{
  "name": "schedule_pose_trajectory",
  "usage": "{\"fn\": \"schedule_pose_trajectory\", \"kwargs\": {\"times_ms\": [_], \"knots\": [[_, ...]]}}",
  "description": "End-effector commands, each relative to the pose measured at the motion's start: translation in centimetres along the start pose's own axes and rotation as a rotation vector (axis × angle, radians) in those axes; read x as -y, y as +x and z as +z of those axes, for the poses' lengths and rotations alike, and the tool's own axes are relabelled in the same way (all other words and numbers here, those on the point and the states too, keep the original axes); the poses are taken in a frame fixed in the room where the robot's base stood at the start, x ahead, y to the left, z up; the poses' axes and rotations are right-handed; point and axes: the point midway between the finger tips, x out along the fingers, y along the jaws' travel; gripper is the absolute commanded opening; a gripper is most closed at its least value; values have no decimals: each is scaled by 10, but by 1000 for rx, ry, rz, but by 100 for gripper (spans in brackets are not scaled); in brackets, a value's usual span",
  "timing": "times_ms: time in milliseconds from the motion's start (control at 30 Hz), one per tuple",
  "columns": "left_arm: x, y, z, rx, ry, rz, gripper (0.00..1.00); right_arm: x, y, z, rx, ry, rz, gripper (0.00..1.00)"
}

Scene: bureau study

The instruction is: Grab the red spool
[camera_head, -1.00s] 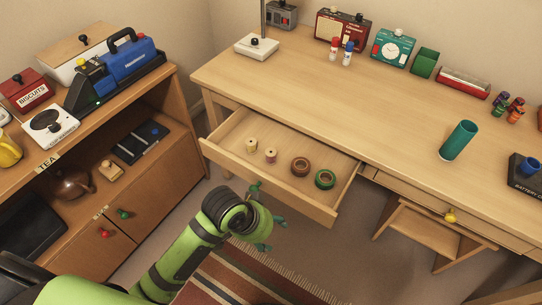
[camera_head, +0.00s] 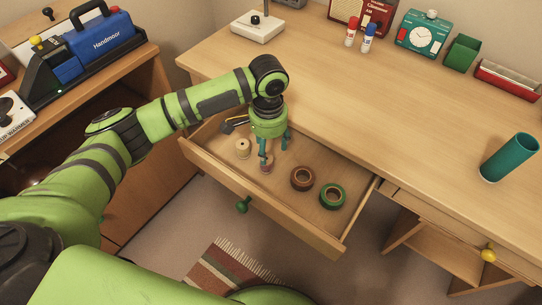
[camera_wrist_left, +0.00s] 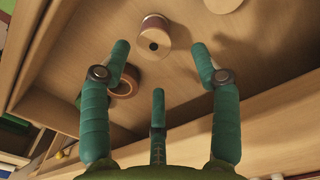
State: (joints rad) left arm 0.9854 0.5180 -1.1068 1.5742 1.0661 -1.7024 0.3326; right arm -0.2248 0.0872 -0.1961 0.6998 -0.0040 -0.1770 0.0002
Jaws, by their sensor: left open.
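The red spool (camera_head: 267,166) stands in the open drawer (camera_head: 216,163), partly hidden behind my fingers in the head view. In the left wrist view the red spool (camera_wrist_left: 154,38) shows its pale end with a dark hole and a reddish band of thread. My left gripper (camera_head: 273,152) points down over the drawer, right at the spool. In the left wrist view its fingers (camera_wrist_left: 160,58) are spread, with the spool just beyond the gap between the tips and nothing held. I cannot tell whether a finger touches it. My right gripper is not in view.
A cream spool (camera_head: 243,148) stands close by on the left. A brown tape roll (camera_head: 302,178) and a green tape roll (camera_head: 333,195) lie to the right in the drawer. The desktop (camera_head: 330,85) edge is close behind my gripper. The drawer front has a green knob (camera_head: 243,205).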

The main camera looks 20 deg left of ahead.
Motion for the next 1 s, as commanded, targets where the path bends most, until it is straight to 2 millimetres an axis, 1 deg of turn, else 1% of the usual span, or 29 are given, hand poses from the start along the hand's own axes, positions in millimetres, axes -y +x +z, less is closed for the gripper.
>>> {"fn": "schedule_pose_trajectory", "kwargs": {"times_ms": [67,200,267,333,433,500,633,700,767,867,900,1000], "knots": [[0,8,1,3,0,0,63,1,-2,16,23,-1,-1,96],[0,24,2,3,-1,1,63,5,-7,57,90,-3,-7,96],[1,33,3,4,0,0,63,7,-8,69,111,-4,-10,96],[2,44,3,3,0,-1,63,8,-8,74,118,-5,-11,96],[2,57,3,1,1,0,63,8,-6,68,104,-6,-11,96],[2,63,3,1,1,0,63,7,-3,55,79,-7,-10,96],[2,66,3,-1,2,-1,63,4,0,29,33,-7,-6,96],[2,66,3,-1,2,0,63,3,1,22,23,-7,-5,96],[2,66,2,-1,2,0,63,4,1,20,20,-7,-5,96],[2,66,2,-1,2,0,27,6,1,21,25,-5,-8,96],[2,66,2,-1,2,0,13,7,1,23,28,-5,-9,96],[1,66,2,-1,2,0,11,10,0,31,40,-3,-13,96]]}}
